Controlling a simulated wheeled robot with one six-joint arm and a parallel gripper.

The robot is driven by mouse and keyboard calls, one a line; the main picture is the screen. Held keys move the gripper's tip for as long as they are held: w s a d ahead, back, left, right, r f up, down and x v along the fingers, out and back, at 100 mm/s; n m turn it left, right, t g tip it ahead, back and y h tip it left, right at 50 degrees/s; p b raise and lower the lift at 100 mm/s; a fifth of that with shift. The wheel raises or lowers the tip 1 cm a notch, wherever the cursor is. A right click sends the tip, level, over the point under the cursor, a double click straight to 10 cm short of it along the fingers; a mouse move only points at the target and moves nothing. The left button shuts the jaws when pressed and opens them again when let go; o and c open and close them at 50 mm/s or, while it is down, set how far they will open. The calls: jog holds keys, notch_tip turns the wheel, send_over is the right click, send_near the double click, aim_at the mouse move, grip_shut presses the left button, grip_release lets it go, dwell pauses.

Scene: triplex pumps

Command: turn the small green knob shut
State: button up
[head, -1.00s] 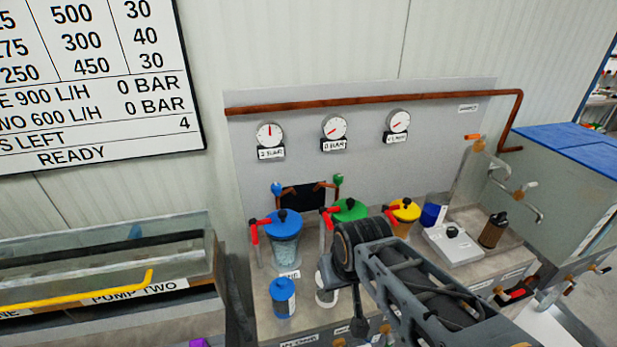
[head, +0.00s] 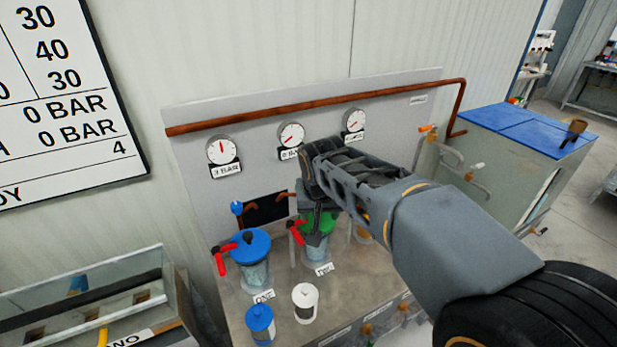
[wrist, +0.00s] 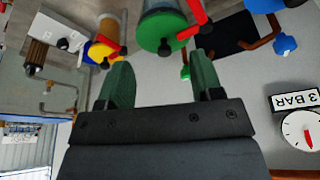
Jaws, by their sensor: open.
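The small green knob (wrist: 185,72) shows in the wrist view between my fingers, nearer the right one, next to the big green lid (wrist: 158,30). In the head view my arm hides the knob. My gripper (wrist: 163,62) is open and empty, its two dark green fingers apart. Whether a finger touches the knob, I cannot tell. In the head view my gripper is over the green-lidded pot (head: 322,222), in front of the grey panel.
A small blue knob (head: 237,207) is left of my gripper; it also shows in the wrist view (wrist: 285,44). Red-handled levers stand by the blue-lidded pot (head: 252,245) and green pot. A yellow-lidded pot (wrist: 105,45) is close by. Gauges (head: 222,150) line the panel.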

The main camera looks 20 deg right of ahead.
jog(key=w+a+r+m+h+p, duration=0.1)
jog(key=w+r+m+p, duration=0.1)
jog(key=w, duration=0.6)
jog(key=w+a+r+m+h+p, duration=0.1)
jog(key=w+r+m, duration=0.15)
jog(key=w, duration=0.55)
jog(key=shift+n, duration=0.25)
jog(key=x, duration=0.4)
jog(key=p+x, duration=0.1)
jog(key=x, duration=0.3)
jog(key=p+x, duration=0.1)
jog(key=x, duration=0.4)
jog(key=shift+w+a, duration=0.2)
jog(key=shift+a, duration=0.1)
jog(key=c, duration=0.9)
